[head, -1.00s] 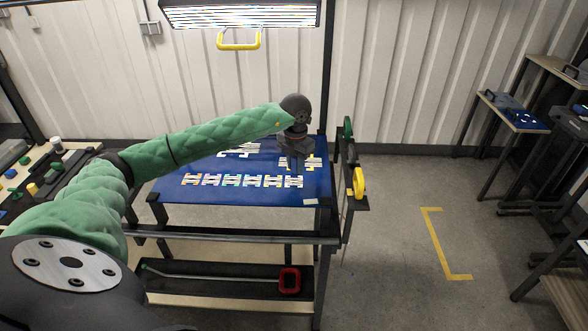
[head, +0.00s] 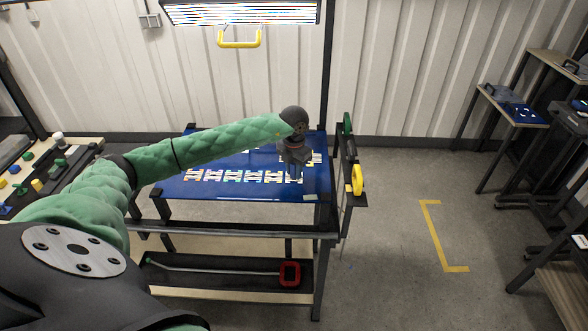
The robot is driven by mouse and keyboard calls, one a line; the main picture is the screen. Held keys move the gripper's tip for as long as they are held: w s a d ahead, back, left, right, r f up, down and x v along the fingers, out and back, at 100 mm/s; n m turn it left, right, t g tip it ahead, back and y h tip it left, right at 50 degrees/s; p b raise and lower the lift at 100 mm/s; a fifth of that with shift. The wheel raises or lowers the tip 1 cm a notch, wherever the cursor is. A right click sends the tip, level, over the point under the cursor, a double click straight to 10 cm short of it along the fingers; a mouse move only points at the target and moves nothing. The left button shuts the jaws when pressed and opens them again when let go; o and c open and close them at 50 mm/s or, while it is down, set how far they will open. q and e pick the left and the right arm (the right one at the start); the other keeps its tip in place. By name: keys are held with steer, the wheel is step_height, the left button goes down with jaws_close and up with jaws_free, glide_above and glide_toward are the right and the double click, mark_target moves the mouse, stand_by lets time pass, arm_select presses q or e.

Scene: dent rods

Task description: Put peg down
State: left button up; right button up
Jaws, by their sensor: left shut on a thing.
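My left arm reaches in from the left over the blue panel (head: 235,192) on the table. My left gripper (head: 294,172) points down over the right part of the panel, close to the right end of a row of striped markings. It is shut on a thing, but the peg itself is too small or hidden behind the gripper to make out. I cannot tell whether the gripper or what it holds touches the panel. My right gripper is not in view.
A lamp with a yellow handle (head: 239,44) hangs above the table. A yellow-handled tool (head: 357,179) hangs at the table's right side. A rod with a red handle (head: 290,274) lies on the lower shelf. A side table with colored pieces stands left.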

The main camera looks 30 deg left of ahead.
arm_select(q)
steer(key=shift+f, duration=0.1)
steer(key=o, duration=0.9)
steer(key=shift+o, duration=0.4)
